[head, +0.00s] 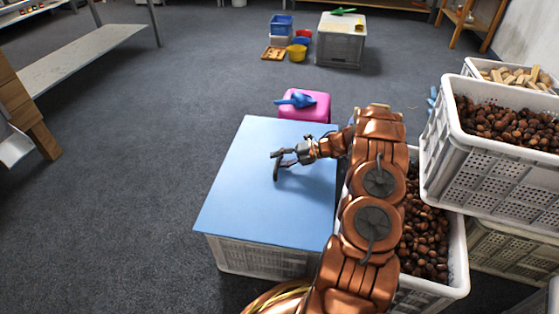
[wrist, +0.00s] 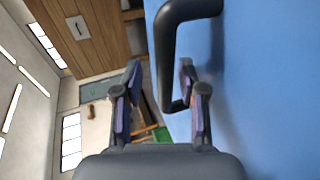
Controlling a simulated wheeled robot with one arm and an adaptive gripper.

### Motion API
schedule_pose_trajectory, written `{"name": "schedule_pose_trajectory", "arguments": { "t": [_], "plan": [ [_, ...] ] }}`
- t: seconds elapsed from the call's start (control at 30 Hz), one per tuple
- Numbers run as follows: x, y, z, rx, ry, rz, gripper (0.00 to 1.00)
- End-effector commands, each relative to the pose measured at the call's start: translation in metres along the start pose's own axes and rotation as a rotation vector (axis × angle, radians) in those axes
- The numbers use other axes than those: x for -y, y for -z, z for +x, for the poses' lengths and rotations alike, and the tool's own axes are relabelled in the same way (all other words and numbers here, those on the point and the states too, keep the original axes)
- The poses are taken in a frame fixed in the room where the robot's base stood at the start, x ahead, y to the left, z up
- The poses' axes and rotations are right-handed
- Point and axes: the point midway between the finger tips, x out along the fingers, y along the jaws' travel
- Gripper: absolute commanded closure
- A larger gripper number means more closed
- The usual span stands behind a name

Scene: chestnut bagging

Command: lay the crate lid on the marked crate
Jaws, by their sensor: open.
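The crate lid (head: 235,190) is a flat light-blue panel lying on top of a white perforated crate (head: 262,259). It covers the crate's top and looks about level. No mark shows on the crate's visible side. The lid's blue face fills the right of the wrist view (wrist: 265,90), with a black bar handle (wrist: 168,55) standing out from it. My gripper (head: 276,166) is open, low over the lid's upper right part. In the wrist view my gripper (wrist: 160,75) has its fingers spread, with the handle's end between or just beyond them; contact cannot be told.
A chestnut-filled crate (head: 457,266) stands right of the lidded crate, partly behind my arm. Another chestnut crate (head: 490,165) is stacked higher at right. The floor at left is clear.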

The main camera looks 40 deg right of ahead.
Motion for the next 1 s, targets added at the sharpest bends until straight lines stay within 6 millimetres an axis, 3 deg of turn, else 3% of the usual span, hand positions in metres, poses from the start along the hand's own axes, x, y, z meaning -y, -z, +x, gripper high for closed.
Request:
{"name": "schedule_pose_trajectory", "arguments": {
  "t": [0.6, 0.8, 1.0],
  "plan": [
    [-0.002, -0.001, -0.104, 0.002, 0.001, -0.002, 0.59],
    [-0.001, -0.001, -0.118, 0.002, 0.001, -0.001, 0.59],
    [-0.004, -0.005, -0.118, 0.013, 0.005, 0.0, 0.59]
  ]
}}
